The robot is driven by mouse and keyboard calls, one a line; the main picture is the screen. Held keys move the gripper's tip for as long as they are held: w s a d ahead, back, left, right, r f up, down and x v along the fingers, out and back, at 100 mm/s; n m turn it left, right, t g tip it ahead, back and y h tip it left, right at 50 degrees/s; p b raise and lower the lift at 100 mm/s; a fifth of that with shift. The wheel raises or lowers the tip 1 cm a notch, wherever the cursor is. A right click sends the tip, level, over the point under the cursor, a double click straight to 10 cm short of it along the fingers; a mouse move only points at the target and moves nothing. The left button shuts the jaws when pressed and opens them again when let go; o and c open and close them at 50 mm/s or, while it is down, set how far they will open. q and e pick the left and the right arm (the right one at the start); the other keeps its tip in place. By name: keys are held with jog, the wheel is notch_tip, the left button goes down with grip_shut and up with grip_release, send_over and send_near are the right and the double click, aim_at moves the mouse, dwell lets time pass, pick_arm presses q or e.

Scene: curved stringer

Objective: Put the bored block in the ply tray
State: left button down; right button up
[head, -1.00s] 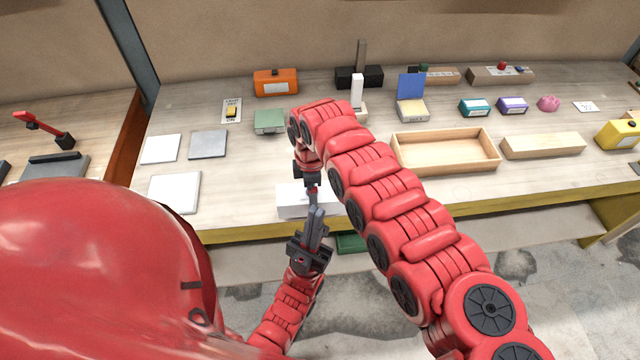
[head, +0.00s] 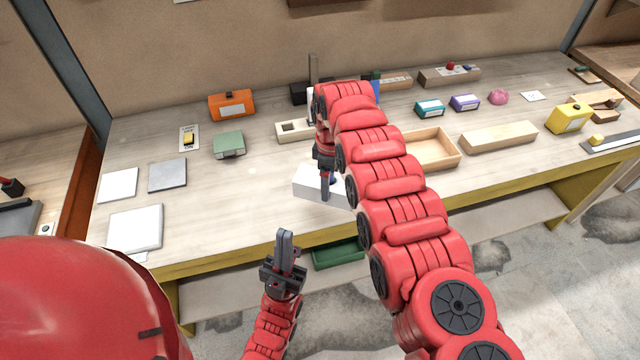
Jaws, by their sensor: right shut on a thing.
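A white block (head: 310,184), which I take to be the bored block, is held at the bench's front by my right gripper (head: 326,190). The gripper is shut on it, pointing down. A dark spot shows on the block beside the fingers; I cannot tell if it is the bore. The arm hides the block's right part. The ply tray (head: 452,160) is a shallow, open, pale wooden box to the right, its left part hidden by my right arm. My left gripper (head: 285,240) is apart from the block, in front of the bench; its fingers look close together, gap unclear.
A pale wooden piece with a square recess (head: 290,133) lies behind the block. A green box (head: 229,144) and an orange box (head: 231,105) stand to the left. A long wooden block (head: 500,138) lies right of the tray. A green bin (head: 338,254) is below the bench edge.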

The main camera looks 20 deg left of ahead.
jog(key=w+d+m, duration=0.1)
jog(key=w+d+r, duration=0.1)
jog(key=d, duration=0.1)
jog(key=shift+w+m, duration=0.1)
jog(key=shift+m, duration=0.3)
jog(key=shift+w+d+r+m+b, duration=0.15)
jog(key=shift+w+d+r+m, duration=0.25)
jog(key=shift+d, duration=0.4)
jog(key=shift+w+d+r+m+b, duration=0.2)
jog(key=shift+w+d+m, duration=0.15)
jog(key=shift+d+m, duration=0.35)
jog(key=shift+w+d+r+m+b, duration=0.15)
jog(key=shift+w+d+r+m, duration=0.15)
jog(key=shift+d, duration=0.6)
